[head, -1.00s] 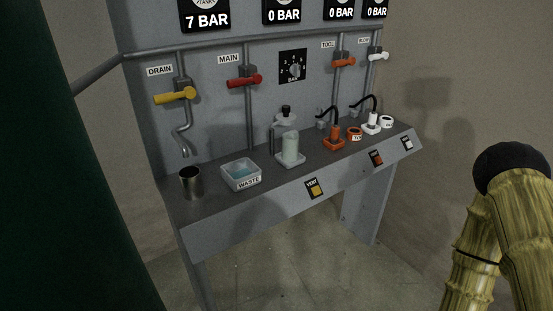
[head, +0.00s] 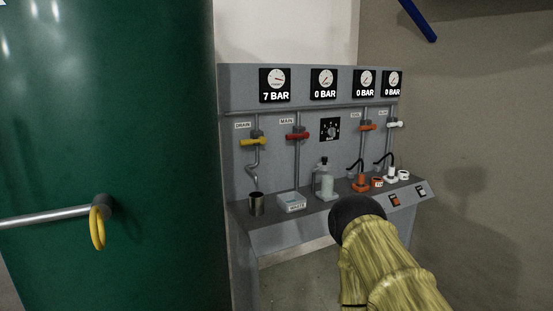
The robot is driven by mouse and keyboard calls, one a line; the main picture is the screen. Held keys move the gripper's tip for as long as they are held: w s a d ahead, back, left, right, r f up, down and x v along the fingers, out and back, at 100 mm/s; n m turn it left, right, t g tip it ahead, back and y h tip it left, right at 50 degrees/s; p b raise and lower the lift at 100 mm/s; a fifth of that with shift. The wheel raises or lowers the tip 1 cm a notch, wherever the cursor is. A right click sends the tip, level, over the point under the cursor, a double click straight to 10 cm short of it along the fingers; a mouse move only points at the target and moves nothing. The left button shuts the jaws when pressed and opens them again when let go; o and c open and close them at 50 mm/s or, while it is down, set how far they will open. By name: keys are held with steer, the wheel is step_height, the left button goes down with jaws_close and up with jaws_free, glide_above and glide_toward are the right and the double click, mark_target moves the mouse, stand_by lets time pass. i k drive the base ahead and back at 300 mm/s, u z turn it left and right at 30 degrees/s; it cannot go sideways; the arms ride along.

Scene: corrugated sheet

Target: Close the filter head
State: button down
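The filter unit (head: 326,185) stands on the panel's grey ledge in the head view, right of the waste tray. It has a pale, clear-looking bowl and a black top (head: 324,161). It is too small to tell whether its head is open or shut. My arm, with a yellow-brown bamboo-like surface and a black rounded joint, rises at the lower right, in front of the ledge's front. My gripper's fingers do not show. The joint appears below and right of the filter unit in the picture, and I cannot tell the distance between them.
A large green tank (head: 110,130) with a metal bar and yellow ring (head: 98,228) fills the left. The panel has drain (head: 253,142), main (head: 297,136), tool and white-handled valves. The first gauge reads 7 BAR.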

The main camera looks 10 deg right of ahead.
mark_target(324, 166)
steer(key=z, duration=0.65)
steer(key=i, duration=1.7)
steer(key=u, duration=0.65)
